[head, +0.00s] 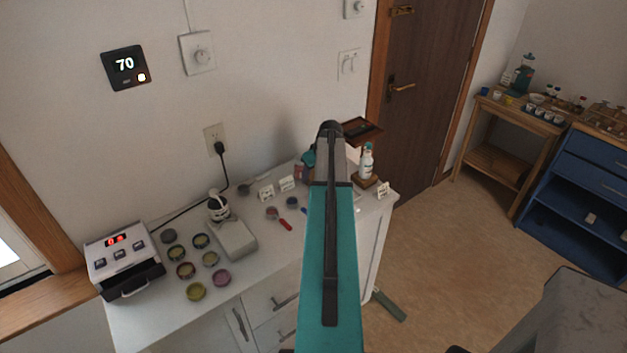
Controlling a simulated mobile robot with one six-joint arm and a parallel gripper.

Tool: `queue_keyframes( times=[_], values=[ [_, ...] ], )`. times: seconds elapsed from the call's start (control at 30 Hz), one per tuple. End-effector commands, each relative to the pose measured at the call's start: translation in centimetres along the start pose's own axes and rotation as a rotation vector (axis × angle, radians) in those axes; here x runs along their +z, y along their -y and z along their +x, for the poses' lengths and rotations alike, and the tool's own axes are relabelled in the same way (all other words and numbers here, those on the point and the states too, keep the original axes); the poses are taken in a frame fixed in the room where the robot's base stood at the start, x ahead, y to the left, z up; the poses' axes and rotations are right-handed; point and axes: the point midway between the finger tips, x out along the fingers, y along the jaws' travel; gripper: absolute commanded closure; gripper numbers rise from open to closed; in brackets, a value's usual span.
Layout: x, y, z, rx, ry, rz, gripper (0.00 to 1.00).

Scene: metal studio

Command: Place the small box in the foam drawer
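My teal arm link runs up the middle of the head view and covers part of the white counter (130,318). My gripper does not show; the arm hides whatever is at its far end. I cannot tell for sure which thing is the small box; a pale grey box-like block (237,240) lies on the counter beside a white round-topped object (218,206). No foam lining can be made out. A blue cabinet (590,172) with drawers stands at the right.
Several round tins (195,291) and a white device (124,262) with a red display crowd the counter's left. A white bottle (366,160) and small cards stand near its right end. A wooden side table (500,165) stands near the door (425,90). Floor between is open.

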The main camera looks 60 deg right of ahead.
Motion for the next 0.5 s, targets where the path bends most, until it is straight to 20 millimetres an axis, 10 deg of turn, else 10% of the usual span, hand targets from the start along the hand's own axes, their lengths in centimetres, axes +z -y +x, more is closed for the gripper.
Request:
queue_keyframes(
  times=[0.5],
  values=[
    [-0.17,0.00,-0.34,0.000,-0.001,0.000,0.78]
  ],
)
